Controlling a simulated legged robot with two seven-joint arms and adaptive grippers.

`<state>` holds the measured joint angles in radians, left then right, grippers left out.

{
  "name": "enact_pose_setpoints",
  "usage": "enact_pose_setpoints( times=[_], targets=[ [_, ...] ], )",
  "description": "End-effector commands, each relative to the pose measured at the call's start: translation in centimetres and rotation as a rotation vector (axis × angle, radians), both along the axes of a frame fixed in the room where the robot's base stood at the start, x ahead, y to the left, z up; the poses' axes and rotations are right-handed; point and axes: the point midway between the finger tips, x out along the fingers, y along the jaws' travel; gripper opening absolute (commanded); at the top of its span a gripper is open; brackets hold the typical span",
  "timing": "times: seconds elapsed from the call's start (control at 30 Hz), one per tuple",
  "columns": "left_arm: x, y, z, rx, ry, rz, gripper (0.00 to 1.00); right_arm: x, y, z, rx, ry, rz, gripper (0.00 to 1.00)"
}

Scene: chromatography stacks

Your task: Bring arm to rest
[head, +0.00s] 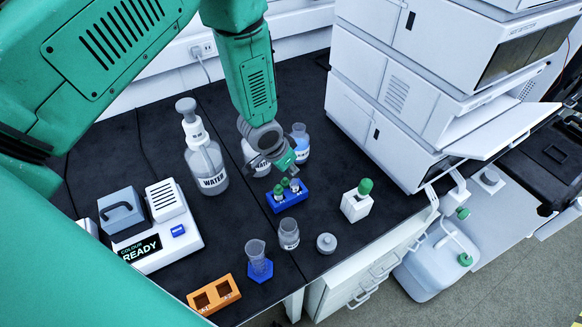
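My green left arm comes in from the upper left and reaches down over the black bench. Its dark grey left gripper (283,163) hangs above and behind a blue rack (287,196) holding several green-capped vials. I see the gripper nearly end-on, and its fingers are too small and overlapped to tell whether they are open or shut. I see no object clearly held in it. A bottle labelled water (207,165) stands left of it. Two more bottles stand close behind it, one partly hidden and one with blue liquid (300,143). I do not see my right gripper.
A white chromatography stack (400,95) stands at the right, with a panel jutting out. A colour reader (160,232) showing READY is at the left.

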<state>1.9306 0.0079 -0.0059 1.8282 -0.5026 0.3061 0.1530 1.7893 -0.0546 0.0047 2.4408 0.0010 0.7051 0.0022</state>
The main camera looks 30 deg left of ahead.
Motion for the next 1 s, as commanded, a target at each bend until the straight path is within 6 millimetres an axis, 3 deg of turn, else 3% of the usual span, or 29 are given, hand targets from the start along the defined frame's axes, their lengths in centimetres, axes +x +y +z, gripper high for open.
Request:
enact_pose_setpoints(
  times=[1.0],
  targets=[
    [0.0, 0.0, -3.2, 0.000, 0.000, 0.001, 0.00, 0.0, 0.0, -2.3, 0.000, 0.000, 0.000, 0.00]
  ],
)
